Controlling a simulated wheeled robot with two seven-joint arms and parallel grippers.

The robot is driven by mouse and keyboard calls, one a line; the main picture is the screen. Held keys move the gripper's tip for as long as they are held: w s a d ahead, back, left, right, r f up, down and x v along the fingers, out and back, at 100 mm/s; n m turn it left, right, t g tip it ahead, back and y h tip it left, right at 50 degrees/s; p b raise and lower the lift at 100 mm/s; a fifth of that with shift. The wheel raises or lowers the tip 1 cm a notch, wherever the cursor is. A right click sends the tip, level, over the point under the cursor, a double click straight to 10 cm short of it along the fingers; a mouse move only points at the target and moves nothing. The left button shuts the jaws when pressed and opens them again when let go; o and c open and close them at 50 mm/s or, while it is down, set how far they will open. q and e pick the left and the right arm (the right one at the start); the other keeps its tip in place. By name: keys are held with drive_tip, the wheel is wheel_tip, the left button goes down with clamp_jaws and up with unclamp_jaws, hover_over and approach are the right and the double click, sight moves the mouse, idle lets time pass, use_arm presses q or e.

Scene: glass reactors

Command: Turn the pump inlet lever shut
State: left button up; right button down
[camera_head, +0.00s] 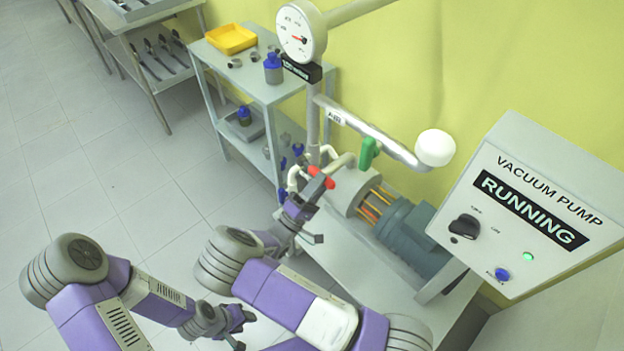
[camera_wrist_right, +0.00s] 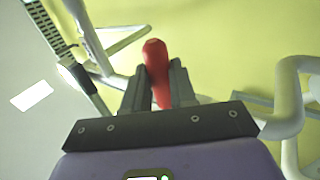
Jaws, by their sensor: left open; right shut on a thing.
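The red lever (camera_head: 321,177) sits on the pipework beside the pump in the head view. In the right wrist view the red lever (camera_wrist_right: 157,68) stands between the two fingers of my right gripper (camera_wrist_right: 158,88), which is shut on it. The right gripper (camera_head: 312,193) also shows in the head view, partly covering the lever's valve. My left gripper (camera_head: 238,328) is open and empty, low over the floor and away from the pump.
A control box (camera_head: 530,205) reads VACUUM PUMP RUNNING, with a lit green lamp (camera_head: 527,256). A gauge (camera_head: 301,32) stands above the pipes. A shelf holds a yellow tray (camera_head: 231,39) and a blue-capped bottle (camera_head: 273,68). The floor at left is clear.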

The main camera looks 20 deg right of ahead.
idle(0.3)
drive_tip(key=c, duration=0.9)
unclamp_jaws()
drive_tip(key=v, duration=0.7)
drive_tip(key=shift+a+f+p, duration=0.2)
drive_tip(key=shift+p, duration=0.25)
drive_tip(key=shift+s, duration=0.1)
